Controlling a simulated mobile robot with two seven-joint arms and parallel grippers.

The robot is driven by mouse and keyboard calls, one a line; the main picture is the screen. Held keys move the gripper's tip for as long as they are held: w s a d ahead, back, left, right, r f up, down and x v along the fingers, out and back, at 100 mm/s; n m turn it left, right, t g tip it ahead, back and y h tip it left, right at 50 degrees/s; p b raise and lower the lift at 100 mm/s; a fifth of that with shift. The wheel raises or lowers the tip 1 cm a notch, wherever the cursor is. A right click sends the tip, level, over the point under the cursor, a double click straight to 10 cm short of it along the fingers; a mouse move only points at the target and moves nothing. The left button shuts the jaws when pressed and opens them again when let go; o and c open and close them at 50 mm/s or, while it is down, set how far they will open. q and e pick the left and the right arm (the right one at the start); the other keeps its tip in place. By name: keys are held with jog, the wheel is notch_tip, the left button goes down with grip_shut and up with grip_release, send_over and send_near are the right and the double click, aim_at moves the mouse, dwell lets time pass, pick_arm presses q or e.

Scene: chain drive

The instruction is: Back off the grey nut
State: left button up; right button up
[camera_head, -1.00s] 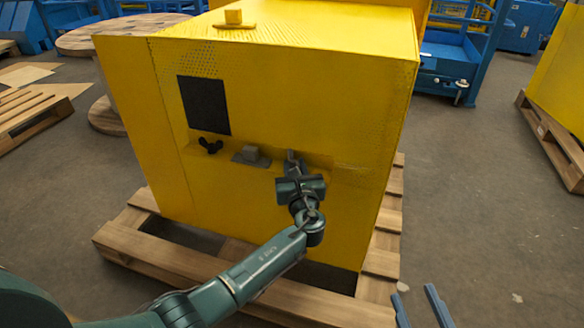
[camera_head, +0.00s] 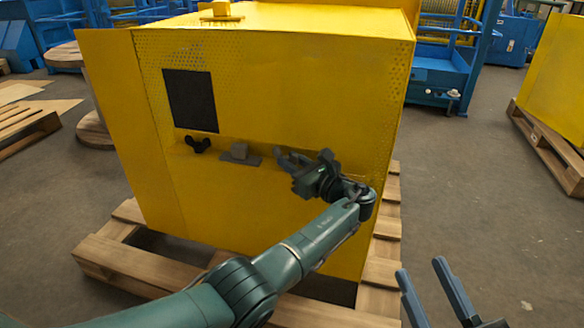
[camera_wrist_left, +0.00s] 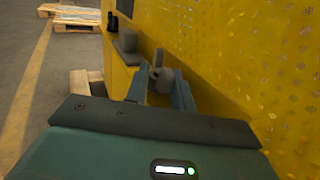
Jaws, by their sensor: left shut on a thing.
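My left gripper (camera_head: 292,160) reaches the front of the yellow housing from the right. Its fingers also show in the left wrist view (camera_wrist_left: 160,92), shut on the grey nut (camera_wrist_left: 162,81) close to the housing wall. In the head view the nut is mostly hidden by the fingers.
A grey block on a plate (camera_head: 239,152) and a black wing knob (camera_head: 198,144) sit left of the left gripper on the yellow housing (camera_head: 300,90). A black panel (camera_head: 190,100) is above them. The housing stands on a wooden pallet (camera_head: 120,268).

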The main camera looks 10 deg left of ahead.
pick_arm(q)
jog(key=shift+f, duration=0.15)
jog(key=o, duration=0.7)
jog(key=shift+o, duration=0.4)
